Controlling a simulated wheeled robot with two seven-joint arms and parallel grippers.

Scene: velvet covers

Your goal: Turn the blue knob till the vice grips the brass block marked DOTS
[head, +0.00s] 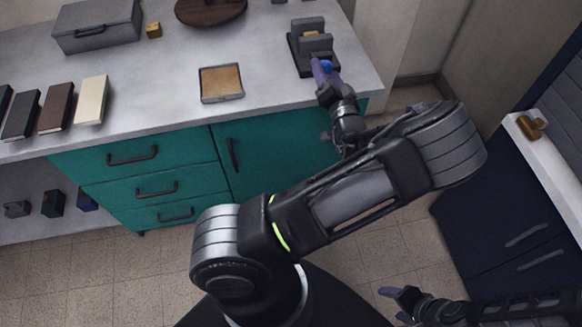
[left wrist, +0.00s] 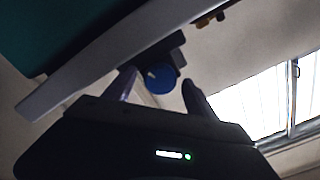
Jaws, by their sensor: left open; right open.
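The dark grey vice (head: 300,56) stands near the right end of the white counter. A small brass block (head: 311,33) shows between its upright jaws; its marking is not readable, and I cannot tell whether the jaws touch it. The blue knob (head: 327,66) is on the vice's near side, partly hidden by my left gripper (head: 322,74). In the left wrist view the round blue knob (left wrist: 160,79) shows between the two open fingers of my left gripper (left wrist: 160,90), with space on both sides. My right gripper (head: 392,300) is open and empty, low over the floor.
A cork-lined tray (head: 221,97), a grey case (head: 97,26), another brass block (head: 153,30), a round brown board (head: 210,9) and several books (head: 92,100) lie on the counter. A brass item (head: 530,127) lies on the right-hand worktop. Counter around the tray is clear.

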